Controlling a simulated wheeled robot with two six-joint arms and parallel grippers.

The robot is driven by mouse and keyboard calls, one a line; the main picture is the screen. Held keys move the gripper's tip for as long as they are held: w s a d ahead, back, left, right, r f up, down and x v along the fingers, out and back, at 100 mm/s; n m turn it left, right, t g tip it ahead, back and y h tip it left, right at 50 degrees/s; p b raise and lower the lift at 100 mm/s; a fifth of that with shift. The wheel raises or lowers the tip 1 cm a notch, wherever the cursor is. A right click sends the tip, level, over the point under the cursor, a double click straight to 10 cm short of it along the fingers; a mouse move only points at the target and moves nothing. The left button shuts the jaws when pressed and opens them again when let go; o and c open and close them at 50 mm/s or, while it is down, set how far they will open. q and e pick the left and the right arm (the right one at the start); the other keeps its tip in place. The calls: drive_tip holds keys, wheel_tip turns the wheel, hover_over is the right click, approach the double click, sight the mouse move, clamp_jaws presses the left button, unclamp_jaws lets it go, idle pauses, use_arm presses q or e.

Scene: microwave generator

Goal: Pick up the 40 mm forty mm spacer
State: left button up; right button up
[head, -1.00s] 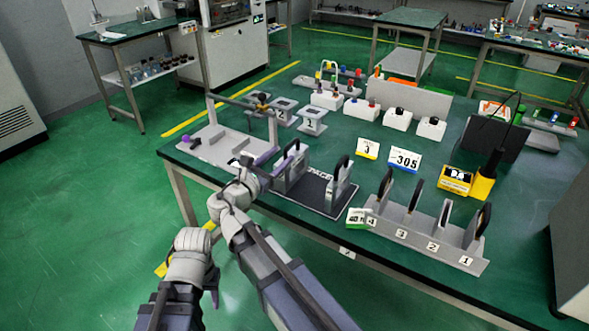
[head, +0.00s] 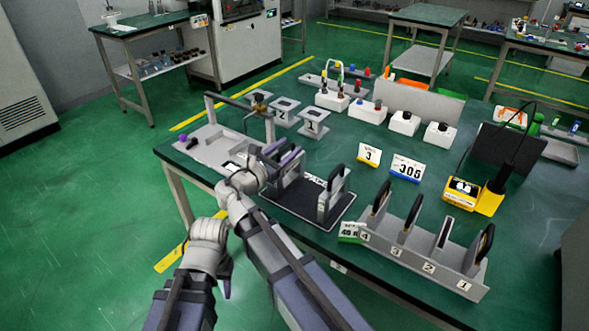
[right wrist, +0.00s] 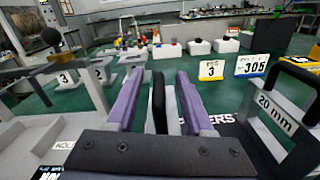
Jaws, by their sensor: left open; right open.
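A spacer with a black arched handle (right wrist: 158,104) stands upright between my right gripper's purple fingers (right wrist: 157,103) in the right wrist view. Its size label is not visible. In the head view the open right gripper (head: 284,156) is at this spacer, over the left part of a black mat (head: 283,204). A gap shows between each finger and the handle. A second spacer (head: 332,195) stands on the right of the mat; the right wrist view shows it marked 20 mm (right wrist: 277,113). My left gripper (head: 224,283) is open and hangs low, off the table's front edge.
A grey rack (head: 420,262) with numbered slots holds several black-edged plates to the right. A grey fixture (head: 215,148) stands left of the mat. Cards marked 3 (head: 369,156) and 305 (head: 406,169) stand behind. A yellow meter (head: 461,194) is at right.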

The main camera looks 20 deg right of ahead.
drive_tip(key=shift+s+a+r, duration=0.1)
drive_tip(key=shift+a, duration=0.2)
drive_tip(key=shift+c, duration=0.4)
drive_tip(key=shift+d, duration=0.15)
drive_tip(key=c, duration=0.3)
clamp_jaws()
